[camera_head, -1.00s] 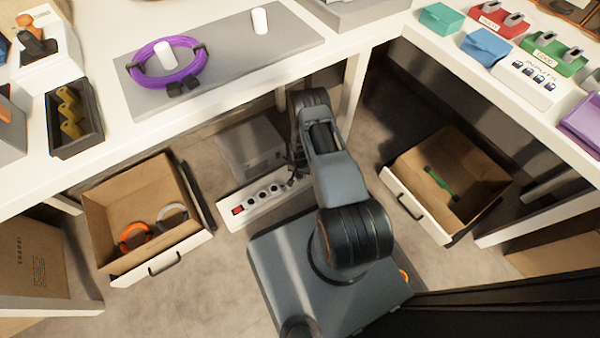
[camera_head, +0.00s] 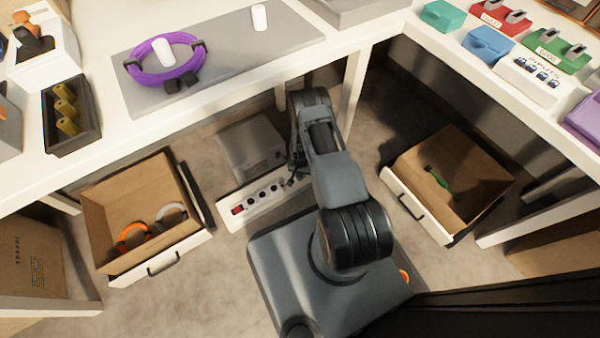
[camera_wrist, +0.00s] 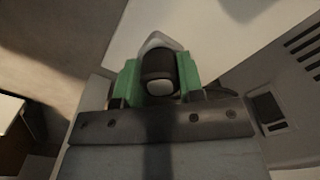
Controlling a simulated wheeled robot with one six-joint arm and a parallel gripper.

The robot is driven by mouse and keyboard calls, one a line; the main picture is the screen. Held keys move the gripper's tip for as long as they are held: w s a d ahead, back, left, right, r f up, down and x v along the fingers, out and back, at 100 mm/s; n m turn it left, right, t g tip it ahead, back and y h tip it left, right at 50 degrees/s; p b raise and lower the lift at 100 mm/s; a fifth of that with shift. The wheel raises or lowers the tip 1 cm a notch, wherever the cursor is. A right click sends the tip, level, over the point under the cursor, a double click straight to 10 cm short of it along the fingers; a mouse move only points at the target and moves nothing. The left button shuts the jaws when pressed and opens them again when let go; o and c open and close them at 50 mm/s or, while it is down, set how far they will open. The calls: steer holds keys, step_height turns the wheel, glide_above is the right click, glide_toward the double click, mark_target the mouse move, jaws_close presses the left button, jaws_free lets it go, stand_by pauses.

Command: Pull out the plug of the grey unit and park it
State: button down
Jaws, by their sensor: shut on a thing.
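The grey unit (camera_head: 250,145) is a box on the floor under the bench. Its side with vent slots and a dark inset (camera_wrist: 268,108) shows at the right of the wrist view. A white power strip (camera_head: 235,222) with a red switch and several sockets lies in front of it. My gripper (camera_wrist: 158,75) has its green pads shut on a dark plug (camera_wrist: 158,62) with a pale round end. In the head view the gripper is low at the right end of the strip, mostly hidden by my arm. Whether the plug is still seated cannot be told.
An open drawer (camera_head: 150,265) with an orange and a grey ring stands to the left. Another (camera_head: 420,212) with a green item is to the right. A bench leg (camera_head: 354,90) stands behind my arm. A purple cable coil (camera_head: 165,75) lies on the bench.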

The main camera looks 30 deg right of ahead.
steer(key=c, duration=0.7)
jaws_free()
steer(key=shift+o, duration=0.2)
steer(key=shift+r, duration=0.1)
step_height(320, 180, up, 6)
steer(key=p, duration=0.3)
steer(key=shift+r, duration=0.25)
steer(key=shift+r+p, duration=0.35)
steer(key=shift+r, duration=0.05)
steer(key=shift+s, duration=0.15)
